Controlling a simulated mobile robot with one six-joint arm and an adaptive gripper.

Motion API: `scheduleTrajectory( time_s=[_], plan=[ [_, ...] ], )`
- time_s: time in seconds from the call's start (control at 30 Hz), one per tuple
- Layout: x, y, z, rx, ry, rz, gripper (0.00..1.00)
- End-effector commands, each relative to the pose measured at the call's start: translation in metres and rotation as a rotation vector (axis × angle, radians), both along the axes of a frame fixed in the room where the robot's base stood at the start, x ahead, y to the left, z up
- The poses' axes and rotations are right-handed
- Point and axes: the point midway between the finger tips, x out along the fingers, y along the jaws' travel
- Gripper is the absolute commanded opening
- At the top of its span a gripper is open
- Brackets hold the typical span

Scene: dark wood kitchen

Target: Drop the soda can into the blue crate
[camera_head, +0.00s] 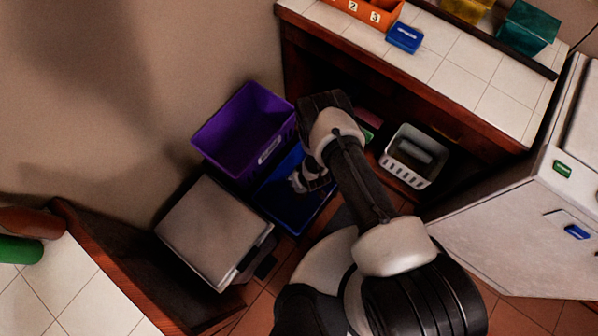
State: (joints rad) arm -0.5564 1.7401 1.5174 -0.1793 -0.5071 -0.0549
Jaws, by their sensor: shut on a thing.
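The blue crate (273,195) stands on the floor, between the purple bin and my arm, partly covered by my arm. My gripper (311,181) points down over the crate's opening. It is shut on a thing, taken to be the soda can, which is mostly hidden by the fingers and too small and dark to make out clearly. I cannot tell how far the gripper is above the crate floor. No other soda can shows clearly.
A purple bin (240,125) stands against the wall behind the crate. A grey lidded bin (215,228) is at its front left. A white basket (414,157) holding a grey item is to the right, below the tiled counter (470,70). A white cabinet (515,230) is at the right.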

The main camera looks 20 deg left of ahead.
Motion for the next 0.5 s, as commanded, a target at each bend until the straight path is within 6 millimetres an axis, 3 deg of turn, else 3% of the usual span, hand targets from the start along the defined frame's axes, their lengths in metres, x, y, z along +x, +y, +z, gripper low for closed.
scheduleTrajectory(
  time_s=[0.3,0.5],
  plan=[
    [-0.001,0.000,-0.042,-0.001,0.000,0.001,0.35],
    [0.000,0.000,-0.041,0.000,0.000,0.000,0.35]
  ],
)
